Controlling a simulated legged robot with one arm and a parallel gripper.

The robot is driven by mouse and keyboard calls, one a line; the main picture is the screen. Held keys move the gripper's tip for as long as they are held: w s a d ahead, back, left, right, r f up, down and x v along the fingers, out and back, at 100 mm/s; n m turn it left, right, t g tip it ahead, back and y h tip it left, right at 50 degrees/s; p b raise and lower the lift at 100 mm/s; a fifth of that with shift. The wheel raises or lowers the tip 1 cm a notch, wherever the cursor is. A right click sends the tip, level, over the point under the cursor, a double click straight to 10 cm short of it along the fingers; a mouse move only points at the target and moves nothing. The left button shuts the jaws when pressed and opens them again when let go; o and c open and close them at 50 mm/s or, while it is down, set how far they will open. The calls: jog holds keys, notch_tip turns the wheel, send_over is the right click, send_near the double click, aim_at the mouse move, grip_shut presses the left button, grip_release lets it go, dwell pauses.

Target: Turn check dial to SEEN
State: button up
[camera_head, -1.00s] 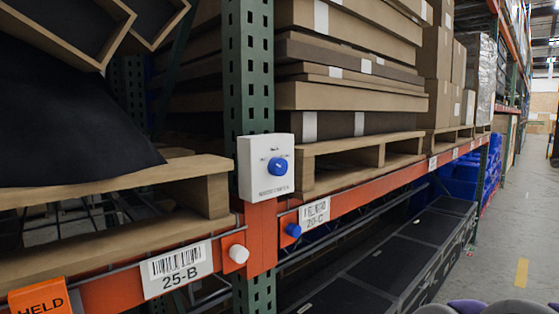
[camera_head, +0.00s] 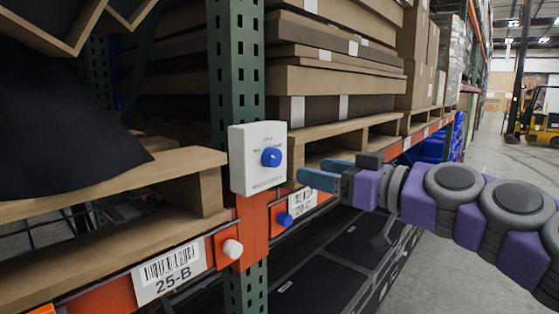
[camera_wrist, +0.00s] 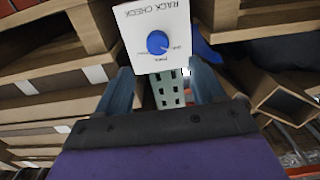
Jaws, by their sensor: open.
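The check dial is a blue knob (camera_head: 271,157) on a white box (camera_head: 257,176) fixed to the green rack post. It also shows in the wrist view as a blue knob (camera_wrist: 157,42) on the white box marked RACK CHECK (camera_wrist: 140,14), upside down there. The smaller position labels are too small to read surely. My gripper (camera_head: 310,170) is just right of the box in the head view, its blue fingers pointing left toward it. In the wrist view my gripper (camera_wrist: 160,80) is open and empty, fingers apart, with the knob beyond the tips and between their lines.
The aisle floor (camera_head: 440,250) at right is open; a yellow forklift (camera_head: 540,118) stands far back.

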aim_at(275, 161)
jog(key=x, duration=0.5)
jog(key=w+x, duration=0.1)
jog(key=x, duration=0.1)
jog(key=shift+w+d, duration=0.1)
jog(key=shift+w, duration=0.15)
jog(key=shift+w+a, duration=0.2)
jog(key=shift+a, duration=0.05)
jog(key=shift+w+a+p, duration=0.2)
jog(key=shift+a+p, duration=0.1)
jog(key=shift+a, duration=1)
jog(key=shift+d, duration=0.7)
jog(key=c, duration=0.5)
jog(key=shift+s+a+r, duration=0.1)
jog(key=c, duration=0.6)
